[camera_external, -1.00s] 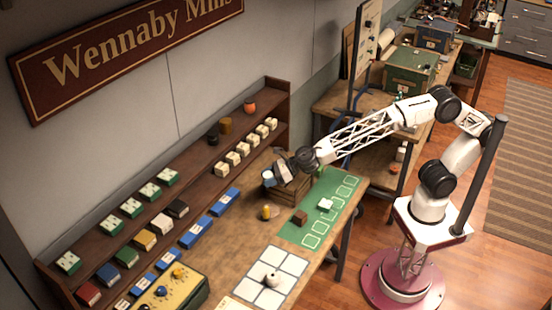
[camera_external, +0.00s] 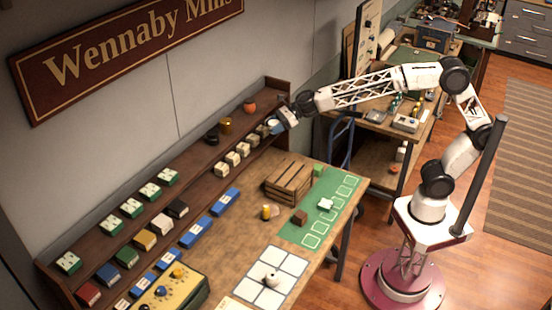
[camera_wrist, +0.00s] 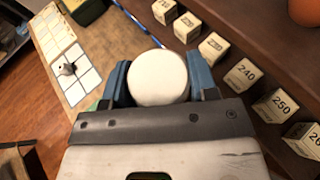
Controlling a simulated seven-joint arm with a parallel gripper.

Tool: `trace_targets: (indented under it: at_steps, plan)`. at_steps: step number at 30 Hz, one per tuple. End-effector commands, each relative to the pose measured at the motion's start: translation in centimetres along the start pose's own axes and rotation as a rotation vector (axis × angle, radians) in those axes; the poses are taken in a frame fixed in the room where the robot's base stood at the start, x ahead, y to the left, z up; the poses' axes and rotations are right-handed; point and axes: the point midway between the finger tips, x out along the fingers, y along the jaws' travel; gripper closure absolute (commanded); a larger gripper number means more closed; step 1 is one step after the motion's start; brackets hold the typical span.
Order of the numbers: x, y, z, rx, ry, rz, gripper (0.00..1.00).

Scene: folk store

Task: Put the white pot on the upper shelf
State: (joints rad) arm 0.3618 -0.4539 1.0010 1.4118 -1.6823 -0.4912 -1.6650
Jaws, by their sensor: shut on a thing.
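My gripper (camera_external: 276,126) is at the right end of the wall shelving, in front of the shelves and above the table. In the wrist view its blue fingers (camera_wrist: 158,82) are shut on the sides of a round white pot (camera_wrist: 158,77), seen from above. In the external view the pot is mostly hidden by the gripper. The upper shelf (camera_external: 268,96) holds an orange pot (camera_external: 249,107), an amber pot (camera_external: 225,125) and a dark pot (camera_external: 212,134). The orange pot also shows at the top right of the wrist view (camera_wrist: 304,10).
Numbered white cubes (camera_external: 232,159) line the shelf below, close to the gripper. A wooden crate (camera_external: 289,183) stands on the table. A yellow piece (camera_external: 266,212), a green mat (camera_external: 318,212) and a white figure (camera_external: 271,278) on a grid are also there. The upper shelf's right end looks clear.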

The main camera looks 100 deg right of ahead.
Motion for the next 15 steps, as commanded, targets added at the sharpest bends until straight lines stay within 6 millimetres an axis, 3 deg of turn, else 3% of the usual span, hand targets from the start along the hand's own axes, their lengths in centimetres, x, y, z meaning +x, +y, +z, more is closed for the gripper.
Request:
trace_targets:
  at_steps: [15]
  plan:
    - [-9.1, -6.5, 2.0, -0.029, 0.0, 0.069, 0.73]
